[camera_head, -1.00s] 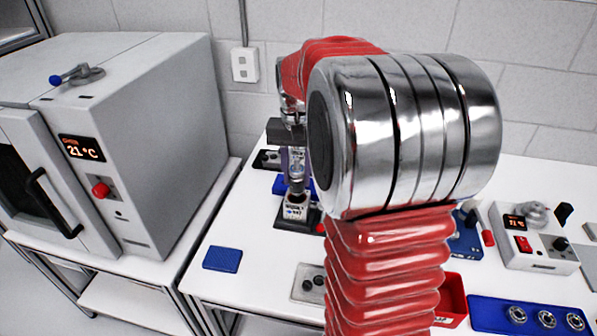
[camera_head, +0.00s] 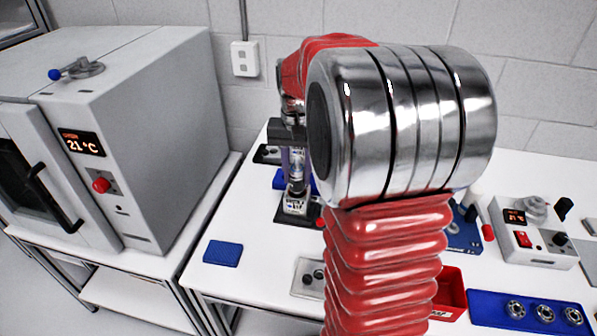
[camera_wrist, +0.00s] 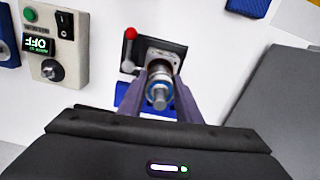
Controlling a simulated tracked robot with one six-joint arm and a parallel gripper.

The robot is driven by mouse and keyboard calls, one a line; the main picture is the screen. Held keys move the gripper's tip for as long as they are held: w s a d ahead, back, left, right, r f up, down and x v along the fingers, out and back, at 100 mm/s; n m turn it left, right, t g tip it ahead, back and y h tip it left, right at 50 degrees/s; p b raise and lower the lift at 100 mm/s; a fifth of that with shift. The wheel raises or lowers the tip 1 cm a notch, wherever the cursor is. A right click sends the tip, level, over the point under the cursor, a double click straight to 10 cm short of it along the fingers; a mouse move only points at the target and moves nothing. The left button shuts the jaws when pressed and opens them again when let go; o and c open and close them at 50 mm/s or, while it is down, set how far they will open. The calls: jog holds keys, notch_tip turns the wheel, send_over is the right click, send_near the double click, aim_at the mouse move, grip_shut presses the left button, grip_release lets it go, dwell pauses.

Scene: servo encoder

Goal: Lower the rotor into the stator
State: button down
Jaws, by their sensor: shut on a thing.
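The rotor (camera_wrist: 158,92) is a metal shaft with a blue ring, held upright between my gripper's two grey-purple fingers. In the head view the rotor (camera_head: 296,177) is a small silver part at the fingertips, directly above the stator. The stator (camera_head: 297,204) is a metal housing on a dark base on the white bench. In the wrist view the stator (camera_wrist: 158,67) shows just beyond the rotor, partly covered by it. My gripper (camera_wrist: 159,98) is shut on the rotor. I cannot tell whether the rotor's lower end is inside the bore.
A red-knobbed lever (camera_wrist: 130,34) stands beside the stator. A grey control box (camera_wrist: 55,45) is at the wrist view's left. An oven (camera_head: 130,140) stands left of the bench, and a blue pad (camera_head: 222,253) lies near its front edge. My arm hides the bench middle.

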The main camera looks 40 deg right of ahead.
jog(key=shift+f, duration=1.45)
dwell(0.4)
jog(key=shift+r, duration=0.25)
dwell(1.7)
jog(key=shift+f, duration=0.25)
dwell(0.5)
jog(key=shift+r, duration=0.25)
dwell(0.4)
jog(key=c, duration=1.2)
grip_release()
jog(key=shift+o, duration=0.2)
jog(key=shift+f, duration=0.1)
jog(key=shift+o, duration=1.3)
